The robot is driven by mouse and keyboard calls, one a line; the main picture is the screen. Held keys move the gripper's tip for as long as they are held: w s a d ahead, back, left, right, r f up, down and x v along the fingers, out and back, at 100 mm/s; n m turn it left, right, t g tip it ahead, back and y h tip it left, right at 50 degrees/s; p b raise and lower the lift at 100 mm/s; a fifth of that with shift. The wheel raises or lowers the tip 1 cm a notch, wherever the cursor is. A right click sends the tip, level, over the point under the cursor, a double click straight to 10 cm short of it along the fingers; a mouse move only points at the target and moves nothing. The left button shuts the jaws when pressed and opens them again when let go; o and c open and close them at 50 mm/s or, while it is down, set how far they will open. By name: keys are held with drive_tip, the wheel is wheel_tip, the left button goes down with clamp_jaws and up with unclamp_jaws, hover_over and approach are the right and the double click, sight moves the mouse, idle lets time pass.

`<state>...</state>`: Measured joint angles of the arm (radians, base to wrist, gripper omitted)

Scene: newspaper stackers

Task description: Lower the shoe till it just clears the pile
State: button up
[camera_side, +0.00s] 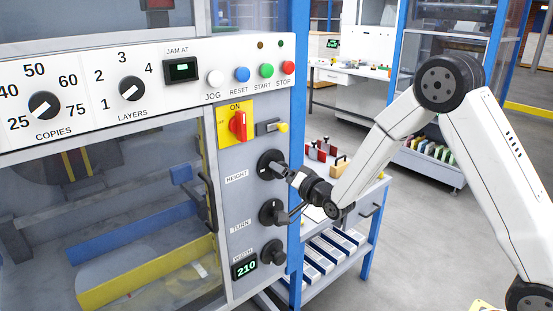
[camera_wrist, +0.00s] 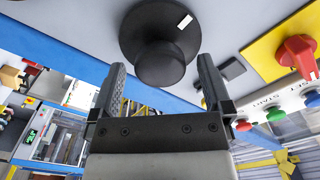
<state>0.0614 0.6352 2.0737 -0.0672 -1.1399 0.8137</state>
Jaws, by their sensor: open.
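The black HEIGHT knob (camera_side: 267,163) is on the grey panel, below the red ON switch. In the wrist view the knob (camera_wrist: 160,25) shows a white mark at its upper right, and its round grip sticks out toward me. My gripper (camera_side: 290,176) is at the knob in the side view. In the wrist view my gripper (camera_wrist: 161,68) is open, with one finger on each side of the knob's grip and gaps visible. Behind the machine's window are a blue bar (camera_side: 140,235) and a yellow bar (camera_side: 150,277); I cannot tell which part is the shoe, nor see a pile clearly.
Below are the TURN knob (camera_side: 270,211) and the WIDTH knob (camera_side: 271,252), beside a display (camera_side: 245,269) reading 210. A blue frame post (camera_side: 296,90) stands at the panel's right edge.

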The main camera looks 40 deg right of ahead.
drive_tip(key=shift+s, duration=2.8)
drive_tip(key=s+a+f+n+g, duration=0.1)
drive_tip(key=s+f+n+g, duration=0.2)
drive_tip(key=s+g, duration=0.4)
drive_tip(key=s+a+f+n+g, duration=0.1)
drive_tip(key=s+f+n+g, duration=0.2)
drive_tip(key=s, duration=1.2)
drive_tip(key=n+g, duration=0.3)
drive_tip(key=g, duration=0.2)
drive_tip(key=shift+a+f, duration=0.15)
drive_tip(key=shift+f, duration=0.15)
drive_tip(key=shift+w, duration=0.1)
